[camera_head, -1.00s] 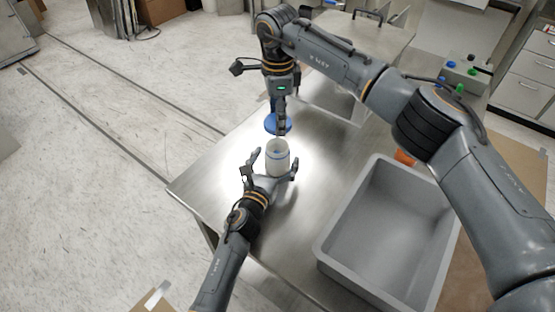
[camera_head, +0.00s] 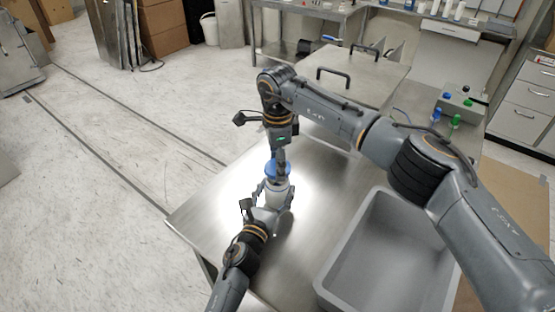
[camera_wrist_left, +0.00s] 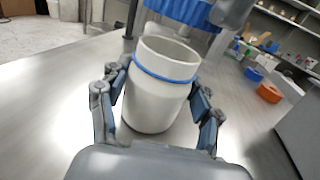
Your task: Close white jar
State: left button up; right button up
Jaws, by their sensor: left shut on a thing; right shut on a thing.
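The white jar (camera_head: 275,196) stands upright on the metal table. In the left wrist view, the jar (camera_wrist_left: 155,95) has an open mouth and a blue ring below its rim. My left gripper (camera_head: 272,190) is shut around the jar's sides, with fingers (camera_wrist_left: 160,88) on both sides. My right gripper (camera_head: 280,160) comes from above and holds the blue lid (camera_head: 271,170). In the left wrist view the lid (camera_wrist_left: 180,10) hangs above and behind the rim, apart from it, cut off by the top edge.
A large grey bin (camera_head: 385,255) occupies the table's right side. In the left wrist view, orange (camera_wrist_left: 269,92) and blue (camera_wrist_left: 252,75) items lie to the right. The metal table (camera_head: 200,215) is clear left of the jar.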

aim_at(278, 189)
jog(key=shift+f, duration=0.4)
jog(key=shift+f, duration=0.85)
jog(key=shift+f, duration=0.55)
